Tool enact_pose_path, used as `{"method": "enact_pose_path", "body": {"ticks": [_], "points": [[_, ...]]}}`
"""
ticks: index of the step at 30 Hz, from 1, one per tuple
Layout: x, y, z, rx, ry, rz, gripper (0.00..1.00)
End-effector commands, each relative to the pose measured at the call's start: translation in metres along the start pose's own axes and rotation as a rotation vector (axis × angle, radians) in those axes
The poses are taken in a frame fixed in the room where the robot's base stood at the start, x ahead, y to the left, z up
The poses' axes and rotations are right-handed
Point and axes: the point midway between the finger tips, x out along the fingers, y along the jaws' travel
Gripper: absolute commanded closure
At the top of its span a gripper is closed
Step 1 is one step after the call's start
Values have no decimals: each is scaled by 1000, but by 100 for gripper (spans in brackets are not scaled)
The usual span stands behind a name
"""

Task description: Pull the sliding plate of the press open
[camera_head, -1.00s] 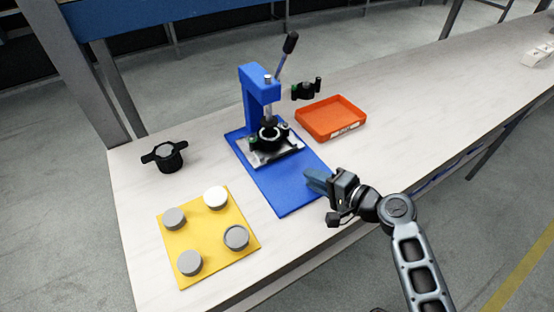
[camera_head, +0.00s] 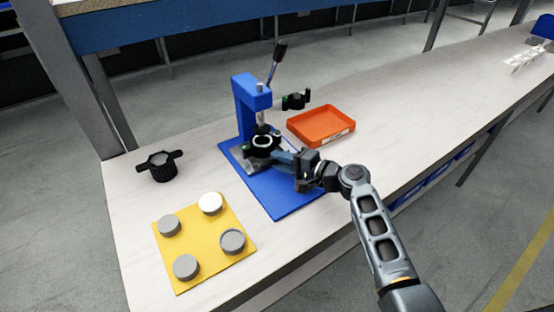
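The blue press (camera_head: 247,110) stands upright on its blue base plate (camera_head: 283,201), with its lever (camera_head: 275,62) raised. The metal sliding plate (camera_head: 243,161) lies low under the press head and carries a black round fixture (camera_head: 262,144). My gripper (camera_head: 280,156) reaches in from the right, its fingers at the front right edge of the sliding plate and fixture. The fingers and wrist hide part of that edge. I cannot tell whether the fingers are closed on the plate or only beside it.
An orange tray (camera_head: 322,136) and a black part with green ends (camera_head: 296,101) lie right of the press. A black holder (camera_head: 160,165) is at the left. A yellow board (camera_head: 205,265) with several round caps lies in front.

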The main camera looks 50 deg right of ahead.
Motion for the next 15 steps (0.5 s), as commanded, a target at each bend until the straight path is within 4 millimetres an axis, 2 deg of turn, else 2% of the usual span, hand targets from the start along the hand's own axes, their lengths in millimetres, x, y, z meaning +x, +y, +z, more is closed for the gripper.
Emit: {"method": "enact_pose_path", "body": {"ticks": [5, 13, 15], "points": [[12, 0, 0, 0, 0, 1, 77], [13, 0, 0, -1, 1, 0, 77], [13, 0, 0, -1, 1, 0, 84]]}}
